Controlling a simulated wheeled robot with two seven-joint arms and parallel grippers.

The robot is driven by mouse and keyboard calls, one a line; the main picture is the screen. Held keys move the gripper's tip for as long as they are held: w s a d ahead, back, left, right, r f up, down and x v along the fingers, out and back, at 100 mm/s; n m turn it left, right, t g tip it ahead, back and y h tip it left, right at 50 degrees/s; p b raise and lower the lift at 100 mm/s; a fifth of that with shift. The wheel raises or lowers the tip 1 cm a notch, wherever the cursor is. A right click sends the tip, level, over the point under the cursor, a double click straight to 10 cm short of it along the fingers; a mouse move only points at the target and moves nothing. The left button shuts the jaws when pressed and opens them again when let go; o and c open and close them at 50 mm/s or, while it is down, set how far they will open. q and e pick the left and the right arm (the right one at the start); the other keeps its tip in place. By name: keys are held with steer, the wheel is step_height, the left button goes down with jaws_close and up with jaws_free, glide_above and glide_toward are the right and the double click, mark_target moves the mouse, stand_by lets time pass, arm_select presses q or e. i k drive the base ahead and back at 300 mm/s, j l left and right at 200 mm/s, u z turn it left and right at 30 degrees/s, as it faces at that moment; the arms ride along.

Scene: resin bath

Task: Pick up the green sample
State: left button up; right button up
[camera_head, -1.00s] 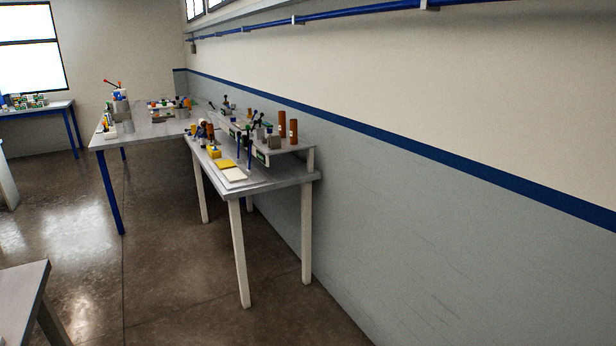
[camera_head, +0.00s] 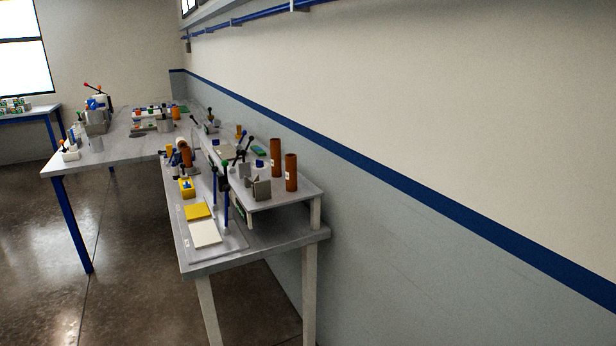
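I cannot tell for sure which thing is the green sample. A small green spot (camera_head: 225,163) shows at the top of a dark upright post on that bench. Another green patch (camera_head: 240,208) is on the shelf's front side. All are too small to make out in detail. Neither of my grippers is in view.
The near bench (camera_head: 215,264) stands along the right wall, with two brown cylinders (camera_head: 291,172), a yellow pad (camera_head: 197,211) and a white pad (camera_head: 205,233). A cluttered bench (camera_head: 70,164) with blue legs stands behind it. Floor at the lower left (camera_head: 130,290) is clear.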

mark_target(259, 151)
steer(key=i+u, duration=0.15)
steer(key=i, duration=0.25)
steer(key=i+l+u, duration=0.15)
steer(key=i, duration=0.25)
steer(key=i+l+u, duration=0.15)
steer(key=i, duration=0.25)
steer(key=k+j+z, duration=0.1)
steer(key=z, duration=1.25)
